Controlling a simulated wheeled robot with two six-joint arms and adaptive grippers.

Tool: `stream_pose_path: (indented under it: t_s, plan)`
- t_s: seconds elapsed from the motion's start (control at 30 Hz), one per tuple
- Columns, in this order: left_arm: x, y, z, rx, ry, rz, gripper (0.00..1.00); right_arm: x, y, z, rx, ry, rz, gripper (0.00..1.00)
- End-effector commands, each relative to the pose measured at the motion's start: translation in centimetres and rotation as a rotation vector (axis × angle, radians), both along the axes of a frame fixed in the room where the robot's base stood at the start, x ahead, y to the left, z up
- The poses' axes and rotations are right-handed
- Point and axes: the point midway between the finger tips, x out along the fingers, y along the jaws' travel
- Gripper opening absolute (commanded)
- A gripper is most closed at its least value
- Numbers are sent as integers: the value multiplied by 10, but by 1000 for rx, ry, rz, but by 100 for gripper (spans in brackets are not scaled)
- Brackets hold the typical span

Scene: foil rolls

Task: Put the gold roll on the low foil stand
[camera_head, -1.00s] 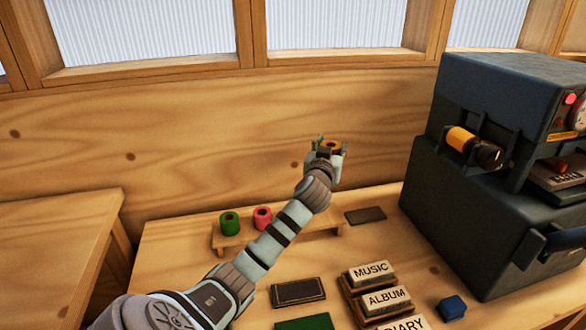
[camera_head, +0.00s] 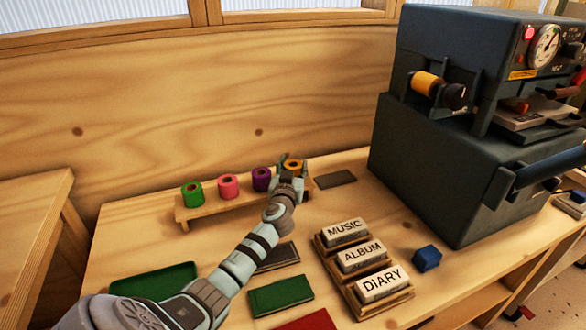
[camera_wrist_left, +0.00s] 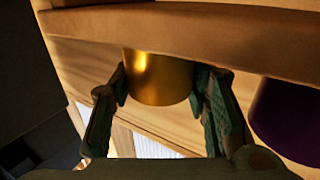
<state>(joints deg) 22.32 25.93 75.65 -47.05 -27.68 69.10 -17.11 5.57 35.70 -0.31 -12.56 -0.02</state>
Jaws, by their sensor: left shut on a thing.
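The gold roll (camera_head: 293,163) is at the right end of the low wooden foil stand (camera_head: 207,213). My left gripper (camera_head: 290,172) is shut on it, and in the left wrist view the fingers (camera_wrist_left: 163,82) flank the shiny gold roll (camera_wrist_left: 160,77). There its end meets or nearly meets the stand's board (camera_wrist_left: 160,25); I cannot tell whether it bears weight. A purple roll (camera_head: 261,179) stands just left of it and also shows in the left wrist view (camera_wrist_left: 290,118). A pink roll (camera_head: 228,186) and a green roll (camera_head: 192,194) stand further left. My right gripper is out of view.
A dark press (camera_head: 430,155) with an orange roll (camera_head: 426,83) on its side stands at right. A rack of blocks labelled MUSIC, ALBUM and DIARY (camera_head: 362,255), a blue cube (camera_head: 427,258) and green covers (camera_head: 281,295) lie in front. A dark flat piece (camera_head: 335,179) lies right of the stand.

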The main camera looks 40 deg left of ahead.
Motion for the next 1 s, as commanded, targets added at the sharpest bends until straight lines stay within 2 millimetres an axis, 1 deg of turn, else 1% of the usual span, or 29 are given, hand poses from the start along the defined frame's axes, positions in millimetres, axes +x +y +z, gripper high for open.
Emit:
stream_pose_path:
  t_s: [0.07, 0.1, 0.2, 0.47, 0.57, 0.63, 0.77, 1.0]
  plan:
    - [0, 0, -3, 1, -1, 0, 12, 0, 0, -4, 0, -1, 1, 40]
    - [0, 0, -2, 0, 0, 0, 48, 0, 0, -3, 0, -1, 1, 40]
    - [0, 0, -2, 0, 0, 0, 63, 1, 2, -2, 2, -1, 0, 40]
    - [0, 0, -1, 0, 0, 0, 63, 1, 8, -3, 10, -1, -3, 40]
    - [0, 0, 2, 0, 0, 0, 63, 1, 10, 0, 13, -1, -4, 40]
    - [-5, -3, 2, 0, 1, -1, 63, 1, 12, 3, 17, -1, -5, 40]
    - [-24, -15, 3, 1, 2, -1, 63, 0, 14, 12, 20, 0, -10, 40]
    - [-73, -46, 2, -1, 2, -1, 63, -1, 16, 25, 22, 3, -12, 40]
